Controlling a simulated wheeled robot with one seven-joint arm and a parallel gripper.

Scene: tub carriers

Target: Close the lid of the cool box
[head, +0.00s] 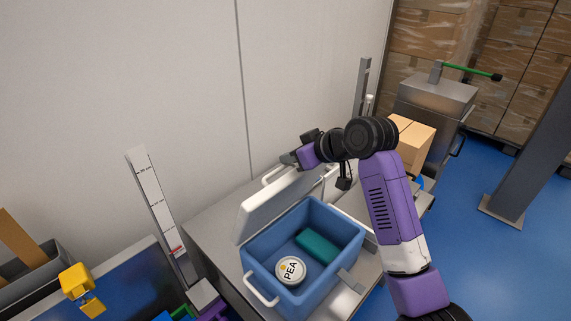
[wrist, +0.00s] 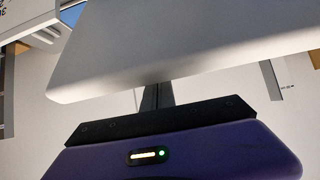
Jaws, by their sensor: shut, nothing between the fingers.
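The blue cool box (head: 262,268) stands open on a metal table. Its white lid (head: 265,212) is raised and tilted back at the wall side of the box. Inside the box lie a round white tub marked PEA (head: 291,271) and a teal block (head: 317,246). My gripper (head: 288,158) is shut and empty, at the far upper end of the lid, on its wall side. In the wrist view the lid (wrist: 180,50) fills the upper part, and my gripper (wrist: 157,92) reaches up to its edge. The fingertips are hidden by the lid; I cannot tell if they touch.
The grey wall (head: 160,80) is close behind the lid. A gauge post (head: 155,205) stands left of the table. A cardboard box (head: 412,145) and a steel cabinet (head: 437,95) are beyond my arm. Blue floor is free at the right.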

